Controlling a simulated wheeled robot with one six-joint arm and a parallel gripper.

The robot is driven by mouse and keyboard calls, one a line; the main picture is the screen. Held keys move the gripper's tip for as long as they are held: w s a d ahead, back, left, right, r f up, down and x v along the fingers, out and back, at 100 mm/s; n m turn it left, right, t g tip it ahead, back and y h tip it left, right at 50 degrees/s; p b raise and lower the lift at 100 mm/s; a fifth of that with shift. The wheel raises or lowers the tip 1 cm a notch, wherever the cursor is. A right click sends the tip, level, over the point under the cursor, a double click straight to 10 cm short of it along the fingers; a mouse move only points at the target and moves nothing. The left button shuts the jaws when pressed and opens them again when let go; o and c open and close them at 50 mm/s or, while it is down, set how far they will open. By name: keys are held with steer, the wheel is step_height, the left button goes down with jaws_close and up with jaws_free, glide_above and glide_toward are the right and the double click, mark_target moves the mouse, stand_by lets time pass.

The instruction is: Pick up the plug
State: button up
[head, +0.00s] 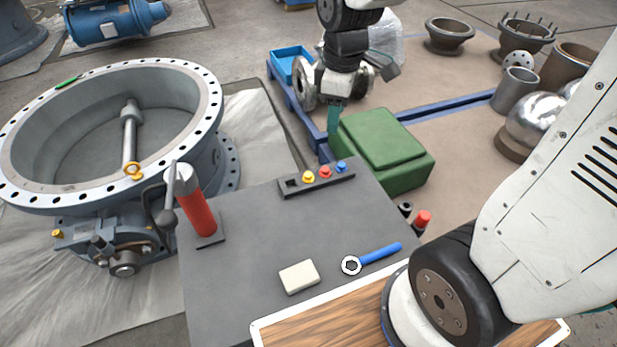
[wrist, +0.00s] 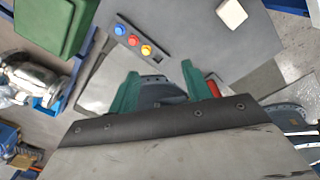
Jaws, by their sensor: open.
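Three small coloured plugs, yellow (head: 308,177), red (head: 325,172) and blue (head: 342,166), stand in a dark strip (head: 292,193) on the grey table. The strip has an empty square hole at its left end. In the wrist view the blue (wrist: 119,30), red (wrist: 133,40) and yellow (wrist: 146,50) plugs are beyond the fingertips. I cannot tell which one the task means. My gripper (head: 334,128) has green fingers and hangs above and behind the strip, apart from it. In the wrist view my gripper (wrist: 160,70) is open with nothing held between its fingers.
On the table (head: 235,285) are a cream block (head: 299,277), a blue-handled tool (head: 380,254) and a red cylinder (head: 197,212) on a dark base. A green box (head: 385,150) stands behind the table. A large flanged valve (head: 60,190) stands at left.

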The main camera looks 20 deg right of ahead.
steer(key=w+f+n, duration=0.5)
steer(key=w+f, duration=0.1)
steer(key=f, duration=0.3)
steer(key=n, duration=0.5)
glide_toward(309, 174)
steer(key=shift+w+a+f+g, duration=0.15)
steer(key=shift+a+f+g, duration=0.15)
steer(key=shift+a, duration=0.2)
steer(key=f, duration=0.5)
steer(key=d+f, duration=0.1)
steer(key=f, duration=0.2)
steer(key=shift+w, duration=0.1)
jaws_close()
